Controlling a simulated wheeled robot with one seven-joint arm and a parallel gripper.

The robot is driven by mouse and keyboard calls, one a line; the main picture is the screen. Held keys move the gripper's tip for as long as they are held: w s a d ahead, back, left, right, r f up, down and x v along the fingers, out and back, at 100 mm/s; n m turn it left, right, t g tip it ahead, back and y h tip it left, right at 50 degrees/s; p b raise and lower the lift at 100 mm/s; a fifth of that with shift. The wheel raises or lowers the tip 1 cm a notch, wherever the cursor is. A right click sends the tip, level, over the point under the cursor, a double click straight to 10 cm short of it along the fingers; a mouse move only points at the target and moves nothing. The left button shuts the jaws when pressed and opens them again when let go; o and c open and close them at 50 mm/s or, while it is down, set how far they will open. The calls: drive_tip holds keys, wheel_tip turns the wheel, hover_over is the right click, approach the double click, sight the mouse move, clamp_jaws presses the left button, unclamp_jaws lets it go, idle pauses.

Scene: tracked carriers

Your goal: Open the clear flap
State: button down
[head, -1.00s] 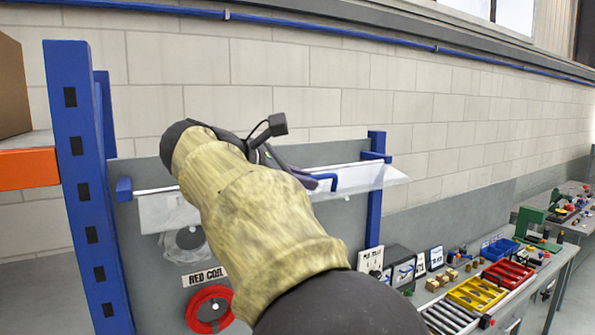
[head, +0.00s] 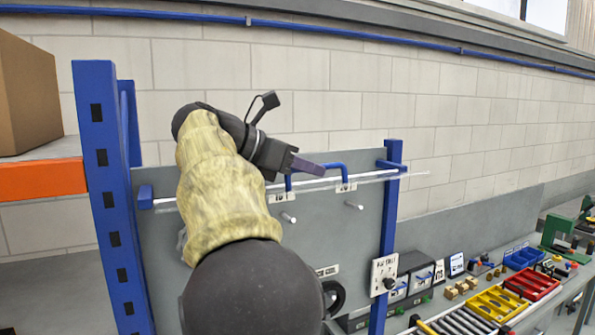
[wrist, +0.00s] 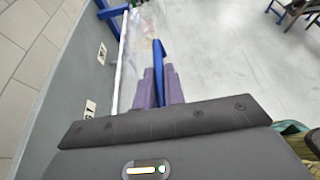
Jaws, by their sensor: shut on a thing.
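The clear flap (head: 412,175) hangs from a pale rail across the grey panel. In the head view I see it nearly edge-on as a thin, glassy strip, swung up to about level. It also shows in the wrist view (wrist: 135,50) as a see-through sheet beside the white rail. My gripper (head: 312,168) has its purple fingers shut on the flap's blue handle (head: 335,168). In the wrist view the handle (wrist: 158,70) stands between the fingers (wrist: 159,88). My arm hides the flap's left part.
Metal pegs (head: 288,217) and small labels show on the grey panel (head: 345,235) under the flap. A blue post (head: 392,230) stands at right, a blue rack upright (head: 105,190) at left. A bench with yellow (head: 497,303) and red bins (head: 532,282) lies right.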

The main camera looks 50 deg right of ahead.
drive_tip(key=shift+r, duration=0.1)
idle(0.4)
drive_tip(key=c, duration=1.5)
unclamp_jaws()
drive_tip(key=shift+w+d, duration=0.1)
drive_tip(key=shift+w, duration=0.05)
drive_tip(key=v, duration=1.7)
drive_tip(key=shift+w+r, duration=0.15)
